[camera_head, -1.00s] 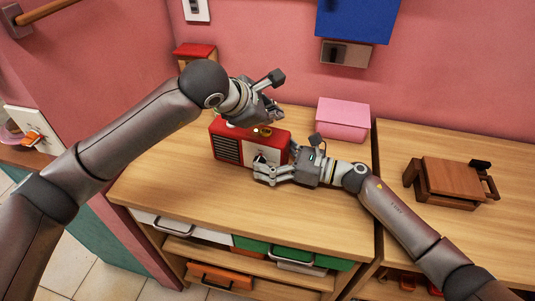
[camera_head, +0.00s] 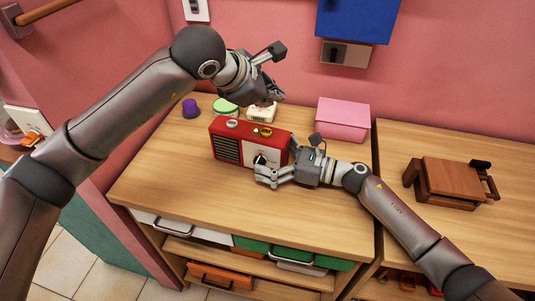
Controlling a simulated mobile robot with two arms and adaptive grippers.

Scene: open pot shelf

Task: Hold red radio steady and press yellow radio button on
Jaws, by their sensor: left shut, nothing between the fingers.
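The red radio (camera_head: 262,145) stands upright on the wooden counter, with a dark speaker grille at its left and a pale panel at its right. The yellow button (camera_head: 263,131) is on its top, beside a silvery knob (camera_head: 232,123). Whether the button is pressed is too small to tell. My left gripper (camera_head: 272,97) is shut and empty, above and behind the radio, apart from it. My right gripper (camera_head: 266,174) is at the lower right of the radio's front, close to or touching it. Its finger gap is not clear.
Behind the radio are a purple cup (camera_head: 190,107), a green round thing (camera_head: 225,105) and a white object (camera_head: 261,113). A pink box (camera_head: 343,118) stands at the back right. A brown wooden object (camera_head: 452,179) is farther right. The counter's front is clear.

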